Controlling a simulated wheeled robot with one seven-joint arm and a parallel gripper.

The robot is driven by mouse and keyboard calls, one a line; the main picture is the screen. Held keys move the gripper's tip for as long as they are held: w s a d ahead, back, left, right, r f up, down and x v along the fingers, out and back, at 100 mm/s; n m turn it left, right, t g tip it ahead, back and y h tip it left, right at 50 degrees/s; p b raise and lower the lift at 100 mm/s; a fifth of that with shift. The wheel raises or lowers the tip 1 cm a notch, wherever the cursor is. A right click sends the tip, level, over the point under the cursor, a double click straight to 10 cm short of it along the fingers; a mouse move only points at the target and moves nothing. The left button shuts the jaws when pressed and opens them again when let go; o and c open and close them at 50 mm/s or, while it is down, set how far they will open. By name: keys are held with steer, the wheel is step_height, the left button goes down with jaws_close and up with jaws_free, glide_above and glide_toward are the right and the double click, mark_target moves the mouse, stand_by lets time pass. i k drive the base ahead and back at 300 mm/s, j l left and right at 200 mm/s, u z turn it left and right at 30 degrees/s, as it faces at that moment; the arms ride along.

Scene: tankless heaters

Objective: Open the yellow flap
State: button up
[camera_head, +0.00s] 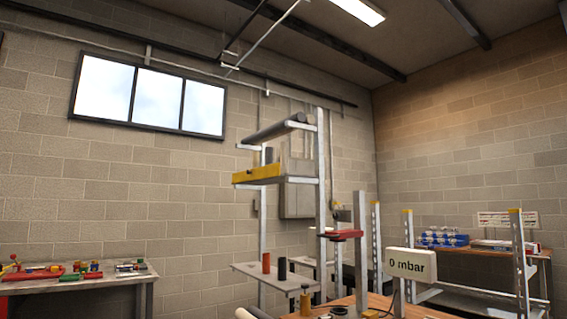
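A yellow flap (262,173) shows on the front of the upper level of a grey metal rack, left of the picture's middle. It looks like a low yellow strip with a small dark spot on it. I cannot tell from here how far it is swung or where its hinge is. My gripper is not in view, and nothing is seen touching the flap.
The metal rack (321,170) has upright posts and a dark roller (273,130) above the flap. A lower shelf holds small cylinders (266,263). A "0 mbar" display (411,263) stands at the front right. A cluttered table (75,284) is at the left.

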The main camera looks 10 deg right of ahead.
mark_target(271, 170)
steer(key=i+j, duration=0.2)
steer(key=i, duration=0.35)
steer(key=i+j, duration=0.25)
steer(key=i, duration=0.3)
steer(key=i+j, duration=0.2)
steer(key=i, duration=0.35)
steer(key=i+j+u, duration=0.1)
steer(key=i+j, duration=0.15)
steer(key=i, duration=0.35)
steer(key=i+j, duration=0.15)
steer(key=i, duration=0.4)
steer(key=i+j, duration=0.2)
steer(key=i, duration=0.35)
steer(key=i+j, duration=0.2)
steer(key=i, duration=0.35)
